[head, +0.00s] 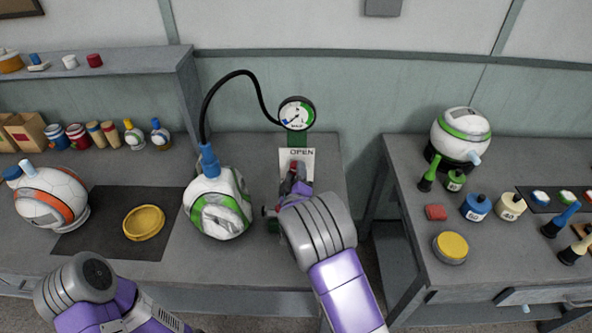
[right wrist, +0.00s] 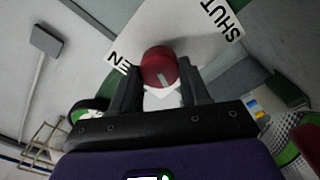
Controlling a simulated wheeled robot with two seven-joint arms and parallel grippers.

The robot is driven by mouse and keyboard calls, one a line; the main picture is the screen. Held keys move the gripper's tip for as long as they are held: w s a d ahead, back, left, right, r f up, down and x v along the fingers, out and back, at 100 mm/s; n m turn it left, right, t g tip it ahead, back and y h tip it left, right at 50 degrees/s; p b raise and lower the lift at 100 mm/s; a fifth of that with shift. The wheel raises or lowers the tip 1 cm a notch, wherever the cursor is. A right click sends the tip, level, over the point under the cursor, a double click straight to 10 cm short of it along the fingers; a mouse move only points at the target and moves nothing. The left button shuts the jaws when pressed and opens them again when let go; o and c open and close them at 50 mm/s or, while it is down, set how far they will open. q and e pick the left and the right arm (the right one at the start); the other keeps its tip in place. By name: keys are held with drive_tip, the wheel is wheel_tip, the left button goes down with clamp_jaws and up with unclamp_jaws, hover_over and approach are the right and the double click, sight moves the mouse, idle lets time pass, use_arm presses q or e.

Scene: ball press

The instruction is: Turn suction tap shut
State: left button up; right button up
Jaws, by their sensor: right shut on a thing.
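The suction tap has a red knob (right wrist: 159,70), seen close up in the right wrist view; only a little red shows in the head view. My right gripper (right wrist: 162,84) is shut on the red tap knob, with one dark finger on each side. Behind the knob is a white label plate (right wrist: 190,35) reading SHUT at one end and part of OPEN at the other. In the head view the plate (head: 308,156) shows OPEN; my right gripper (head: 297,183) and wrist hide its lower part. My left arm is at lower left, its gripper fingers not visible.
A gauge (head: 297,113) stands above the tap. A black hose (head: 213,94) runs from it to a blue connector (head: 209,160) on a white and green ball (head: 220,208), left of my right wrist.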

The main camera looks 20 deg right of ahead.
drive_tip(key=n+p, duration=0.1)
drive_tip(key=n, duration=0.3)
drive_tip(key=shift+f+p, duration=0.1)
drive_tip(key=shift+p, duration=0.2)
idle(0.4)
drive_tip(key=o, duration=1.1)
drive_tip(key=shift+c, duration=0.2)
drive_tip(key=shift+s, duration=0.1)
drive_tip(key=v, duration=0.7)
drive_tip(key=shift+s+p, duration=0.2)
drive_tip(key=shift+p, duration=0.2)
drive_tip(key=shift+a, duration=0.1)
